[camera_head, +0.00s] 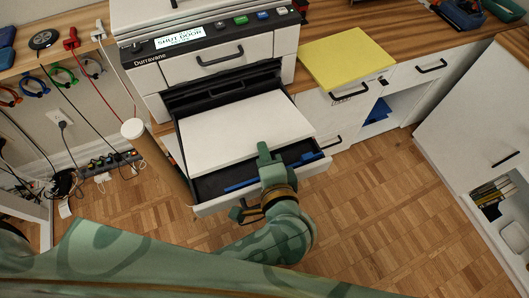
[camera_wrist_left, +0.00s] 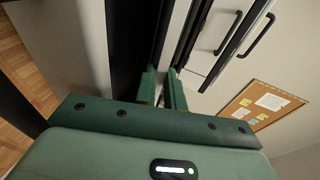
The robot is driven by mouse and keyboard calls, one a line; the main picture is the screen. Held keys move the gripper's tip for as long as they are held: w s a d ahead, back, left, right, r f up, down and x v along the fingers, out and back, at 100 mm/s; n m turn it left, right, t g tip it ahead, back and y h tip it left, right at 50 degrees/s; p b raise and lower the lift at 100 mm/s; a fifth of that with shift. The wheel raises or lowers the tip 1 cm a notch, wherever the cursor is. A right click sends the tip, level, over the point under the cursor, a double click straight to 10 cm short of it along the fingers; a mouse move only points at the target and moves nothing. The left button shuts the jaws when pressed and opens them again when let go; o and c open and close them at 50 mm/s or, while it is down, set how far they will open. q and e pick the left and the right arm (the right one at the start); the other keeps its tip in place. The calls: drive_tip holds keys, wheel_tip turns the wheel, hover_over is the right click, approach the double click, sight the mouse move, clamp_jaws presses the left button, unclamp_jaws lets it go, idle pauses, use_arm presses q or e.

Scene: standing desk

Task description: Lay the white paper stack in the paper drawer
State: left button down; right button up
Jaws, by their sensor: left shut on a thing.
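The white paper stack (camera_head: 238,128) lies flat over the pulled-out paper drawer (camera_head: 212,207) of the printer. The drawer's dark inside and a blue guide (camera_head: 241,185) show between the stack's near edge and the drawer front. My left gripper (camera_head: 264,156) is at the stack's near right part and is shut on it. The gripper hides that bit of the edge. Whether the stack rests on the drawer floor or is held just above it, I cannot tell. In the left wrist view the gripper's fingers (camera_wrist_left: 162,90) are close together. My right gripper is not in view.
The printer (camera_head: 205,45) with its lit display stands above the drawer. A yellow paper stack (camera_head: 350,58) lies on the wooden desk to the right. Cables and a power strip (camera_head: 110,160) are at the left. Wooden floor (camera_head: 385,195) is clear to the right.

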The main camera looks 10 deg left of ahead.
use_arm(q)
drive_tip(key=shift+r, duration=0.1)
drive_tip(key=c, duration=1.4)
unclamp_jaws()
